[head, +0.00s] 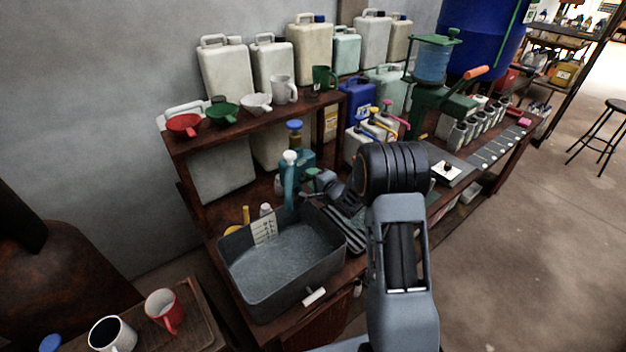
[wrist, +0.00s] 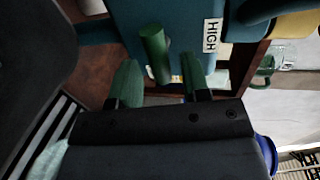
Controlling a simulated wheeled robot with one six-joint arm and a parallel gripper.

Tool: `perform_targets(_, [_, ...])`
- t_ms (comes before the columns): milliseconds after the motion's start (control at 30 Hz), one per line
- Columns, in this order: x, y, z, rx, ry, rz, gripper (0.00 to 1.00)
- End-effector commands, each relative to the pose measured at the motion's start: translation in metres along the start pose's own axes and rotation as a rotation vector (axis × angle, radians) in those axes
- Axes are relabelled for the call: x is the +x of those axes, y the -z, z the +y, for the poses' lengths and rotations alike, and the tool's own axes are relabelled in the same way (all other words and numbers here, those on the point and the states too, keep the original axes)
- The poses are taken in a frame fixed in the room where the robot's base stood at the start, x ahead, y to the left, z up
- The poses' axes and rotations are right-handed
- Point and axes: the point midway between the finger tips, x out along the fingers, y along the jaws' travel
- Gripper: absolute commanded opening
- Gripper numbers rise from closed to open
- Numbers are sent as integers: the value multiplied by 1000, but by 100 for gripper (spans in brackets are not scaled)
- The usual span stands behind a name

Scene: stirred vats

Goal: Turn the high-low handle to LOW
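A teal housing (wrist: 180,20) fills the top of the wrist view, with a white label reading HIGH (wrist: 210,35) turned sideways. A short green cylindrical handle (wrist: 153,50) sticks out from it, left of the label. My gripper (wrist: 157,72) is open, with one green finger on each side of the handle's near end. I cannot tell whether either finger touches it. In the head view the teal housing (head: 302,158) stands behind the grey basin, and my gripper (head: 312,178) is close to its right side. The handle cannot be made out there. No LOW label shows.
A grey basin (head: 285,257) sits in front of the housing. A shelf (head: 255,120) with cups is behind it. A striped rack (head: 345,225) lies under my wrist. Pump bottles (head: 375,130) stand to the right. Open floor (head: 520,250) is at far right.

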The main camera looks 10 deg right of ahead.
Motion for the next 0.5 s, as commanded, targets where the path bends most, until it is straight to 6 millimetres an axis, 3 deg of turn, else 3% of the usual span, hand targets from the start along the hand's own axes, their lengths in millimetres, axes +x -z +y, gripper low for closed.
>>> perform_targets(300, [-3,0,0,-1,1,1,45])
perform_targets(500, [-30,1,0,-1,1,3,45])
